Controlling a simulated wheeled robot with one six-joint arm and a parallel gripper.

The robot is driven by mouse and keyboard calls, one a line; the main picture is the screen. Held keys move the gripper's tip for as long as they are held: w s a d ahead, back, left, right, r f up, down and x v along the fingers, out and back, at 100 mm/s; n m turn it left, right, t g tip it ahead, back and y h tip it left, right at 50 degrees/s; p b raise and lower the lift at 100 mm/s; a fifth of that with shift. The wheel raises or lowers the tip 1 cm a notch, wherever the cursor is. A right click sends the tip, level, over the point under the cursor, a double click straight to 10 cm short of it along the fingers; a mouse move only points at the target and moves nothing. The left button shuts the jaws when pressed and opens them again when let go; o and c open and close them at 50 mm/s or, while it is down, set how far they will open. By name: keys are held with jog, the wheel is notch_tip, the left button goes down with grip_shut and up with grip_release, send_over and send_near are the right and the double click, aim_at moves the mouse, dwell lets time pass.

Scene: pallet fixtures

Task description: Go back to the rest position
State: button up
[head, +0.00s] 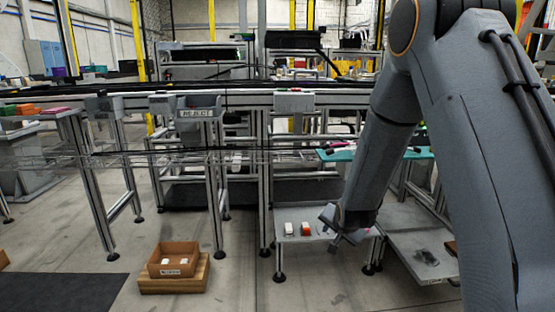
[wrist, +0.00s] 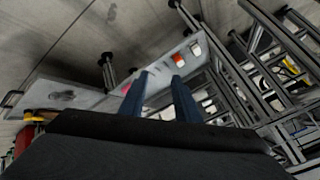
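My gripper (head: 342,236) hangs at the end of my arm, right of centre in the head view, in front of a low grey shelf (head: 322,234). In the wrist view its two blue fingers (wrist: 160,80) are spread apart, with nothing seen between them. A white item (head: 289,229) and a red-and-white item (head: 305,229) lie on the shelf, left of my gripper and apart from it. In the wrist view, an orange-and-white item (wrist: 178,60) appears beyond the fingertips. My arm hides part of the shelf's right side.
An open brown box (head: 173,249) with small white items sits on a wooden pallet (head: 175,285) on the floor, front left. A metal frame with a "REJECT" bin (head: 198,112) stands behind. A teal surface (head: 342,156) is behind my arm. The floor at front centre is clear.

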jog(key=s+a+r+n+g+y, duration=0.1)
jog(key=s+a+r+n+g, duration=0.35)
jog(key=s+a, duration=0.7)
jog(key=s+a+r+n+g, duration=0.1)
jog(key=s+a+r+n, duration=0.2)
jog(key=s, duration=0.8)
jog(key=s+a+r+n+g, duration=0.2)
jog(key=s+r+n, duration=0.15)
jog(key=s, duration=0.65)
jog(key=s+a+r+n+g, duration=0.1)
jog(key=s+a+r+n, duration=0.2)
jog(key=s, duration=0.8)
jog(key=d+r+m+p, duration=0.3)
jog(key=d+r+p, duration=0.7)
jog(key=r+p, duration=0.3)
jog(key=d+r+m+h+p, duration=0.1)
jog(key=d+r+m+p, duration=0.2)
jog(key=d+r+p, duration=0.8)
jog(key=r+p, duration=0.1)
jog(key=p, duration=0.7)
jog(key=shift+s+r, duration=0.25)
jog(key=shift+r, duration=0.15)
jog(key=shift+a, duration=0.1)
